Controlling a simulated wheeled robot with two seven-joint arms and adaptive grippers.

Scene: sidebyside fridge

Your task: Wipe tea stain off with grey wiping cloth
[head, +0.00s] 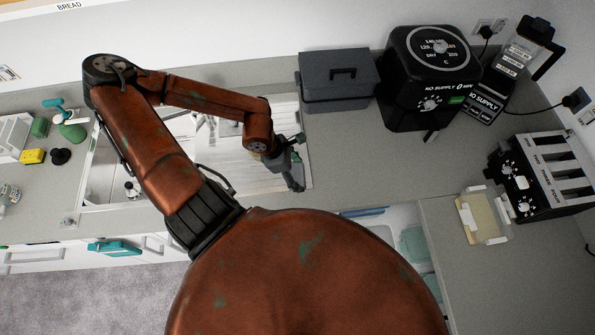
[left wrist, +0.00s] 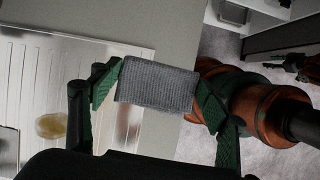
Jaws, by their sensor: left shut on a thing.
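The grey wiping cloth (left wrist: 158,83) is a ribbed, folded block between the fingers of my left gripper (left wrist: 160,95), which is shut on it. The tea stain (left wrist: 51,125) is a round, tan-brown patch on the ribbed metal board in the left wrist view, left of the gripper and apart from the cloth.
A dark grey box (head: 338,82) and a black appliance (head: 430,75) stand behind and right of the board. A toaster (head: 548,175) is at the far right. A yellow sponge (head: 32,156) and green items lie left of the sink. Bare counter lies right of the board.

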